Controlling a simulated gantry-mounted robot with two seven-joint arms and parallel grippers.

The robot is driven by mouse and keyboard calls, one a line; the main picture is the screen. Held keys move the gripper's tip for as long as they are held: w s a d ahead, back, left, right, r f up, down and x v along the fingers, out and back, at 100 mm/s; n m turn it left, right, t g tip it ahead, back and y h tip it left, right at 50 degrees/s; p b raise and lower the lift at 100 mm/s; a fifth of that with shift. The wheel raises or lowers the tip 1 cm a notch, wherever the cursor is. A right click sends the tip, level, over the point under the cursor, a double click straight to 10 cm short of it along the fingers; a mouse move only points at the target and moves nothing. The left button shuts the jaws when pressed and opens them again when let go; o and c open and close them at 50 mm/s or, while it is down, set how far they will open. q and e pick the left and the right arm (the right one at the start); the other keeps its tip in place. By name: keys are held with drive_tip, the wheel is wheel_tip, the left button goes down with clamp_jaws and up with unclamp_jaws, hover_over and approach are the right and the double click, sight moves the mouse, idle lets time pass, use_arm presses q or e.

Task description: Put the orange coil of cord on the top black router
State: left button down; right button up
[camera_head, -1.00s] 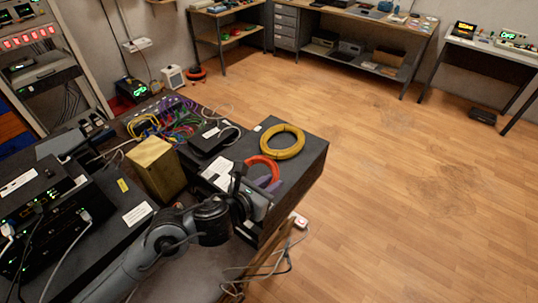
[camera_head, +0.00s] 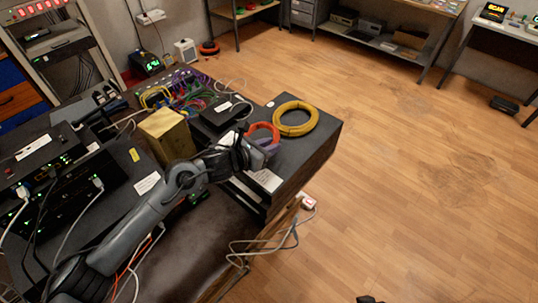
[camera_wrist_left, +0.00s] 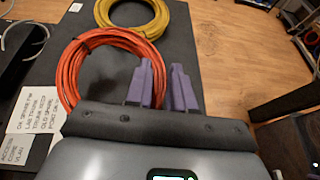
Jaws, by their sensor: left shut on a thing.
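The orange coil of cord (camera_head: 262,127) is in my left gripper (camera_head: 268,149), over the dark bench top beside the yellow coil. In the left wrist view the orange coil (camera_wrist_left: 70,68) stands tilted up, its right side at the purple fingertips (camera_wrist_left: 168,84). The fingers are close together on it; the exact grip point is partly hidden. The top black router (camera_head: 60,149) is at the far left of the head view, stacked on another black unit (camera_head: 82,186) with green lights and cables. Its top carries a white label.
A yellow coil (camera_head: 296,118) lies just beyond the orange one. An unclear dark shape shows at the bottom edge.

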use_arm(q)
drive_tip(key=shift+f, duration=2.05)
drive_tip(key=shift+w+b, duration=0.1)
drive_tip(key=shift+b, duration=0.2)
drive_tip(key=shift+f, duration=0.1)
drive_tip(key=c, duration=1)
unclamp_jaws()
drive_tip(key=shift+o, duration=0.2)
